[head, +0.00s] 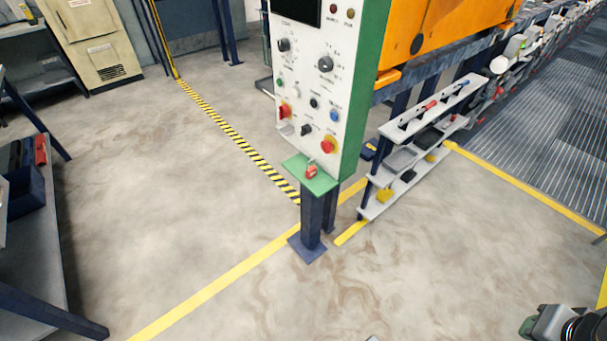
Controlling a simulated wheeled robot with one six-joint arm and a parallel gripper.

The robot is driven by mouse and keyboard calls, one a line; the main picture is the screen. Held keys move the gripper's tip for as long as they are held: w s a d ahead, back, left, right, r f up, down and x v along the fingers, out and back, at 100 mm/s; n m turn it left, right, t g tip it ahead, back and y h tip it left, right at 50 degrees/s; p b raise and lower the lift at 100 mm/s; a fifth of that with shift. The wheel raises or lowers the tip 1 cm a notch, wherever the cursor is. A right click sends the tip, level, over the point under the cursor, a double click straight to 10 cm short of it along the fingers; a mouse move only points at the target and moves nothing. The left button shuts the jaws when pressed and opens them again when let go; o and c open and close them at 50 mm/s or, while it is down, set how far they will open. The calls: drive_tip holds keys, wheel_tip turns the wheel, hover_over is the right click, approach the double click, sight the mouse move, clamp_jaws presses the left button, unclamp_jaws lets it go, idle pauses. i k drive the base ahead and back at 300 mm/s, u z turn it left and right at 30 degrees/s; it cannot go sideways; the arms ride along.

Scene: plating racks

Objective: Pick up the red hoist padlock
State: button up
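The red hoist padlock (311,172) is a small red body with a shackle above it. It sits on the small green shelf (296,168) at the foot of the white and green control panel (315,90), near the middle of the head view. Nothing is touching it from my side. A grey and black part, probably of my arm, shows at the bottom right corner, well away from the padlock. No gripper fingers can be made out.
A dark post with a base plate (307,248) carries the panel. A white shelf rack (402,168) with tools and trays stands to the right. A workbench (30,240) is at the left edge. Open floor (230,290) lies in front, with yellow lines.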

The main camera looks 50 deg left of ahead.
sight(312, 172)
drive_tip(key=u, duration=1.9)
